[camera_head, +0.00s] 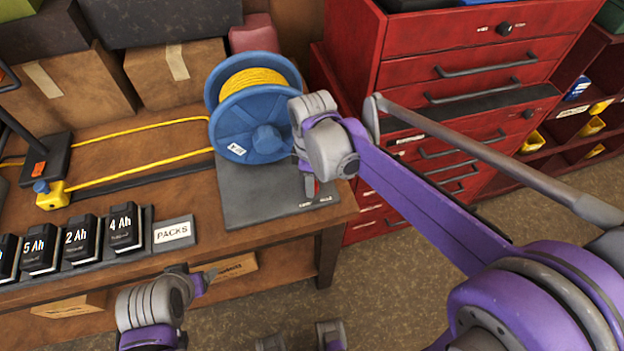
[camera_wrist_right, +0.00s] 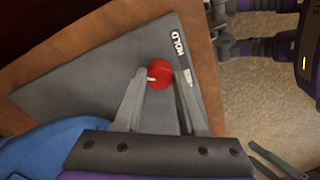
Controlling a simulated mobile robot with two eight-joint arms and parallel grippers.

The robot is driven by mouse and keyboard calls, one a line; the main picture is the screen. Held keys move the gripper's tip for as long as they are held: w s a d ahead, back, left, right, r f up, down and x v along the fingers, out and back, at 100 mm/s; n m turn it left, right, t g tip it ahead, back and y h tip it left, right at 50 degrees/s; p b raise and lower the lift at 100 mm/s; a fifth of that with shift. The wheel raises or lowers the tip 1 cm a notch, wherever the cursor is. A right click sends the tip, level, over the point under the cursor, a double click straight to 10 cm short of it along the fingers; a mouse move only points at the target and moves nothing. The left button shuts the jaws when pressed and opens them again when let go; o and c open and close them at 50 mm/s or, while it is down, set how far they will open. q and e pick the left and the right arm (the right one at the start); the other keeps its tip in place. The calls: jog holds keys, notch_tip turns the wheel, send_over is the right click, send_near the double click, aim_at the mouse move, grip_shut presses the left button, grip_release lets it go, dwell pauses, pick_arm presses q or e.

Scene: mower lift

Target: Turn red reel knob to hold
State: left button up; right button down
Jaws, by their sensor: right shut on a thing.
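The red reel knob (camera_wrist_right: 160,75) sits on the grey base plate (camera_wrist_right: 75,87) of the blue reel (camera_head: 262,125). A white pointer mark shows on the knob, aimed toward the left in the right wrist view. A HOLD label (camera_wrist_right: 179,42) and a second, unreadable label (camera_wrist_right: 188,78) lie to the knob's right. My right gripper (camera_wrist_right: 162,80) has its fingers on either side of the knob and is shut on it. In the head view it hides most of the knob (camera_head: 313,188). My left gripper (camera_head: 205,277) is low in front of the bench, its jaws unclear.
Yellow line (camera_head: 140,129) runs from the reel across the wooden bench (camera_head: 180,195) to a yellow block (camera_head: 53,196). Battery packs (camera_head: 82,236) line the bench's front edge. A red drawer cabinet (camera_head: 425,50) stands close on the right. Boxes (camera_head: 178,72) stand behind.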

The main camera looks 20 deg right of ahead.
jog(key=m, duration=0.5)
jog(key=shift+m, duration=0.3)
jog(key=m, duration=0.4)
jog(key=shift+m, duration=0.4)
jog(key=shift+c, duration=2.4)
grip_release()
jog(key=shift+r, duration=0.1)
notch_tip(320, 180, up, 11)
jog(key=p, duration=0.1)
